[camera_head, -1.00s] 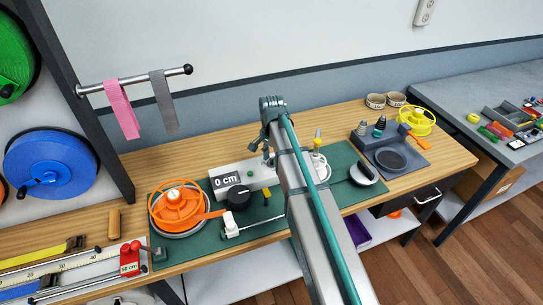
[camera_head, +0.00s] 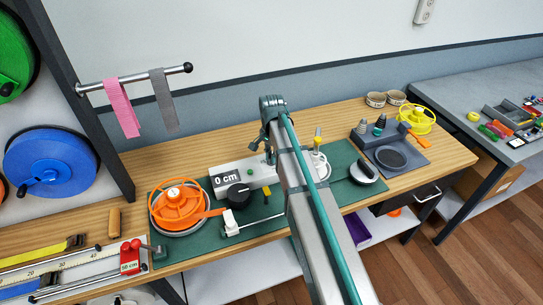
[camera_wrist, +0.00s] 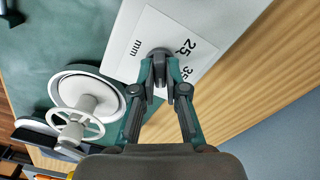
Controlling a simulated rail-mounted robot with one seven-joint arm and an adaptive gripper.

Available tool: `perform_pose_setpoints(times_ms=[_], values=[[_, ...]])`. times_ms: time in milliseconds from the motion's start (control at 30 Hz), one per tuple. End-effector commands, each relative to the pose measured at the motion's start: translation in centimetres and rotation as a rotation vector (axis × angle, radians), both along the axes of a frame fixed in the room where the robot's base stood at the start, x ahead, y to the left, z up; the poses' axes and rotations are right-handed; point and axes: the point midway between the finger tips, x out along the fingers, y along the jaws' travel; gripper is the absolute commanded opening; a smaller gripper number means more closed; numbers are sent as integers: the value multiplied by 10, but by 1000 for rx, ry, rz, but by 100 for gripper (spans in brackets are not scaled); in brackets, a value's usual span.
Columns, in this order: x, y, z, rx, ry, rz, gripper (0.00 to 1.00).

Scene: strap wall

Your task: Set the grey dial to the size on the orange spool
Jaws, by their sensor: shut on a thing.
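My gripper (camera_wrist: 160,82) is shut on the grey dial (camera_wrist: 161,54) in the wrist view. The dial stands on a white label (camera_wrist: 142,42) printed with "mm", "25" and another number partly hidden by the dial and fingers. The dial's pointer setting cannot be made out. The orange spool (camera_head: 176,208) sits at the left of the green mat in the head view; no size is readable on it. In that view my arm covers the dial.
A grey box shows "0 cm" on its display (camera_head: 227,180), with a black knob (camera_head: 238,196) in front. A white spoked wheel (camera_wrist: 82,124) stands near my gripper. A yellow spool (camera_head: 416,120) and grey tray (camera_head: 390,158) lie right on the bench. The wooden back strip is mostly clear.

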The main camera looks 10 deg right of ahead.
Motion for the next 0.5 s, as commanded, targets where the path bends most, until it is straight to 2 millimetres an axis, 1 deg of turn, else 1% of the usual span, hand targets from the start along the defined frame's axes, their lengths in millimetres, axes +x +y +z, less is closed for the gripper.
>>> perform_pose_setpoints(times_ms=[267,500], values=[[0,0,0,0,0,146,0],[0,0,0,0,0,358,0]])
